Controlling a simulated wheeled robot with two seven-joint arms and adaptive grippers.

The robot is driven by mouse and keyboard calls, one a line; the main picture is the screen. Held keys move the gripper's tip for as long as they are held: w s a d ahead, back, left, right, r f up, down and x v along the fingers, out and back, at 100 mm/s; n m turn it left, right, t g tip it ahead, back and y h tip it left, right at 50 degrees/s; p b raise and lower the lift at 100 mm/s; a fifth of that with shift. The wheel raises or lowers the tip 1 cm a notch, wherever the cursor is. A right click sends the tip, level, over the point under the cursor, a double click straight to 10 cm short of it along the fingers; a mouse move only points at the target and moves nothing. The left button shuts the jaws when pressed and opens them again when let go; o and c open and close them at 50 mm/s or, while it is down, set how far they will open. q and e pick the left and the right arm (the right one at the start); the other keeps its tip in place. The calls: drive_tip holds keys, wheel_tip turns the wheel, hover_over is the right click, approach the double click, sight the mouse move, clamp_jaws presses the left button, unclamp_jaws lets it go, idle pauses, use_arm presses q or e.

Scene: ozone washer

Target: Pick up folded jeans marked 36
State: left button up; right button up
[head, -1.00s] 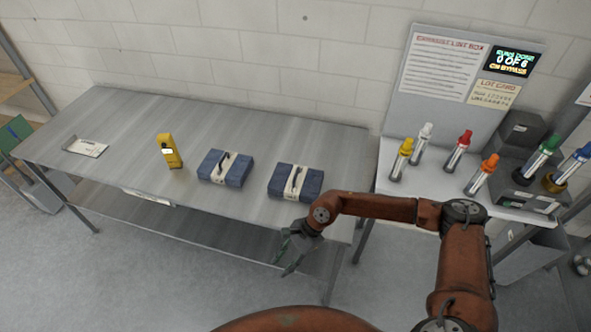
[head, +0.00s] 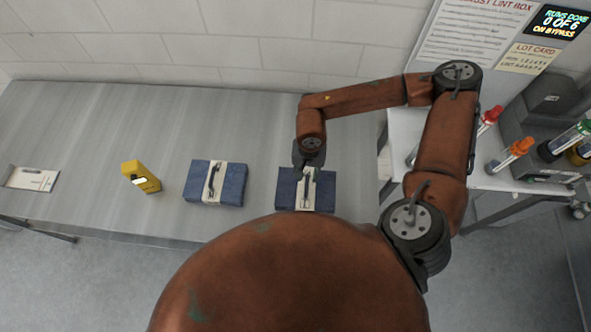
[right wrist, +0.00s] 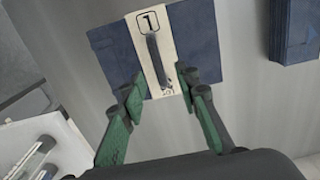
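Two folded blue jeans bundles with pale bands and dark handles lie on the grey table: a left bundle (head: 232,186) and a right bundle (head: 325,196). My right gripper (head: 308,170) is over the right bundle and hides part of it. In the right wrist view, my right gripper (right wrist: 160,85) is open, its green fingers on either side of the band of the right bundle (right wrist: 108,55). That band shows a boxed 1 and small marks I cannot read clearly. The left bundle (right wrist: 297,25) is partly in that view. I cannot read 36 on either. My left gripper is not in view.
A yellow handheld device (head: 141,177) and a white card (head: 32,179) lie farther left on the table (head: 100,130). A side stand (head: 400,145) with capped tubes is at the right. The wall is behind.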

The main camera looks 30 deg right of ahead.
sight(307, 183)
drive_tip(key=shift+d+f, duration=0.15)
drive_tip(key=shift+f, duration=0.1)
drive_tip(key=s+f+p, duration=0.1)
drive_tip(key=s+f, duration=0.1)
drive_tip(key=shift+f+p, duration=0.35)
drive_tip(key=shift+f, duration=0.05)
drive_tip(key=w+f, duration=0.2)
drive_tip(key=f, duration=0.1)
drive_tip(key=shift+f+p, duration=0.1)
drive_tip(key=shift+p, duration=0.3)
drive_tip(key=shift+s+f, duration=0.2)
drive_tip(key=shift+f, duration=0.3)
drive_tip(key=shift+s+r, duration=0.1)
drive_tip(key=shift+s, duration=0.05)
drive_tip(key=shift+w, duration=0.35)
drive_tip(key=c, duration=0.4)
drive_tip(key=shift+s, duration=0.25)
clamp_jaws()
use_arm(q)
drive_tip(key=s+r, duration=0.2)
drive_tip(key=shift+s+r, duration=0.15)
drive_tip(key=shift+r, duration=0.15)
use_arm(e)
drive_tip(key=shift+w, duration=0.1)
